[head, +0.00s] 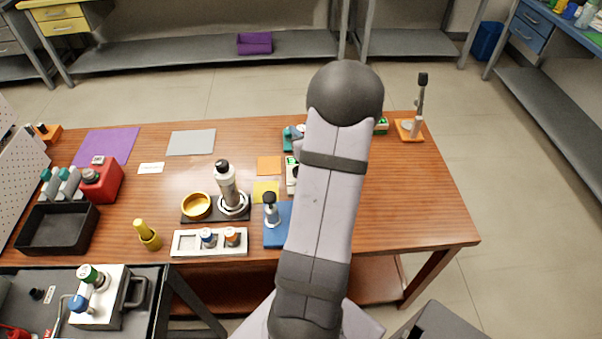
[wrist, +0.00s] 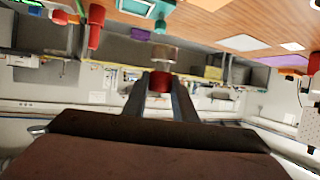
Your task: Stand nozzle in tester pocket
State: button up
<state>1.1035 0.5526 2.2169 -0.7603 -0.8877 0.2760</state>
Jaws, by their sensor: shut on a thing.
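In the wrist view my gripper (wrist: 159,88) is shut on a small piece with a red band (wrist: 160,82) and a pale metallic end, which I take to be the nozzle. The piece points away from the wrist, and the table shows beyond it at the top of the picture. A teal device with a pale face (wrist: 146,8) lies at the top edge, apart from the piece. In the head view my arm hides the gripper and the held piece. Part of a teal device (head: 288,138) shows left of the arm. I cannot make out the tester pocket.
A grey pump-like bottle (head: 227,180), a gold bowl (head: 196,207) and a blue-based stand (head: 276,238) are left of my arm. An orange-based stand (head: 410,129) is at the right.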

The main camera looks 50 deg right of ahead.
jog(key=shift+s+a+f, duration=0.1)
jog(key=shift+a+f, duration=0.15)
jog(key=shift+f, duration=0.2)
jog(key=shift+s+a+f, duration=0.1)
jog(key=shift+a+f, duration=0.1)
jog(key=shift+f, duration=0.25)
jog(key=shift+f+p, duration=0.4)
jog(key=shift+f, duration=4.65)
jog(key=shift+f, duration=0.2)
jog(key=o, duration=1.1)
jog(key=shift+r, duration=0.2)
